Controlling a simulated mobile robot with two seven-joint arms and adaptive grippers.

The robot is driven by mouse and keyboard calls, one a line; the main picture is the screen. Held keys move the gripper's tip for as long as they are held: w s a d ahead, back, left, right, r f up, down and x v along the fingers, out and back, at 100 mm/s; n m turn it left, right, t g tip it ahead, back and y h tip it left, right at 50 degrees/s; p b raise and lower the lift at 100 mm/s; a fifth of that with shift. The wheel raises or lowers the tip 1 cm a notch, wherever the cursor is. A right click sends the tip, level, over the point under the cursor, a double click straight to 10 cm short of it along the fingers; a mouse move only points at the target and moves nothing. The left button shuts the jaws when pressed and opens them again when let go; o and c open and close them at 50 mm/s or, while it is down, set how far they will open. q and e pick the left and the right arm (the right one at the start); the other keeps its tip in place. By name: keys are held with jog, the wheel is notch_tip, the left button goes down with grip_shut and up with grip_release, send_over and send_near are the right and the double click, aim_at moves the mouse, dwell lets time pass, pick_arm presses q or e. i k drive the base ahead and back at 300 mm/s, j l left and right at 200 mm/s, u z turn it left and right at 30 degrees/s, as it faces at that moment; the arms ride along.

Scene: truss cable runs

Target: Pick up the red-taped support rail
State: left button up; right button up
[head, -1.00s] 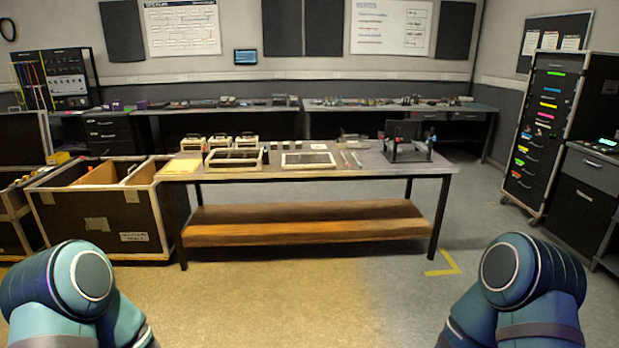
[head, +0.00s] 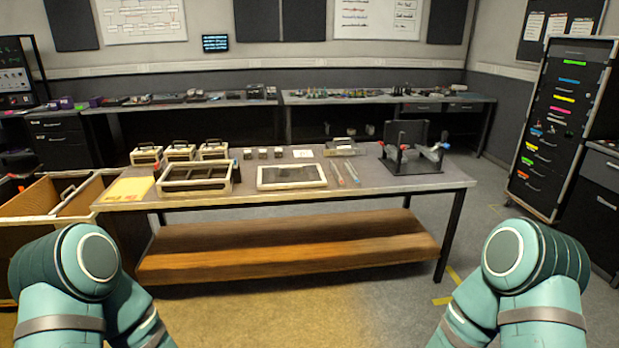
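Two thin rails lie side by side on the workbench (head: 300,199), right of the white-framed tray. The left rail (head: 338,175) shows a small reddish patch near its front end. The right rail (head: 352,173) looks greyer or bluish. They are small in the head view, so the tape is hard to make out. Both lie flat and apart from each other. My two arms show at the bottom left and bottom right, short of the bench. Neither gripper is in view.
On the bench are a white-framed tray (head: 292,176), a divided case (head: 195,178), a yellow pad (head: 128,188) and a black fixture (head: 412,150). A wooden shelf (head: 285,243) runs below. An open crate (head: 55,205) stands left. Floor before the bench is clear.

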aim_at(338, 177)
jog(key=i+j+z, duration=0.15)
jog(key=i, duration=0.25)
jog(key=i+z, duration=0.15)
jog(key=i, duration=0.25)
jog(key=i+z, duration=0.3)
jog(key=i, duration=0.8)
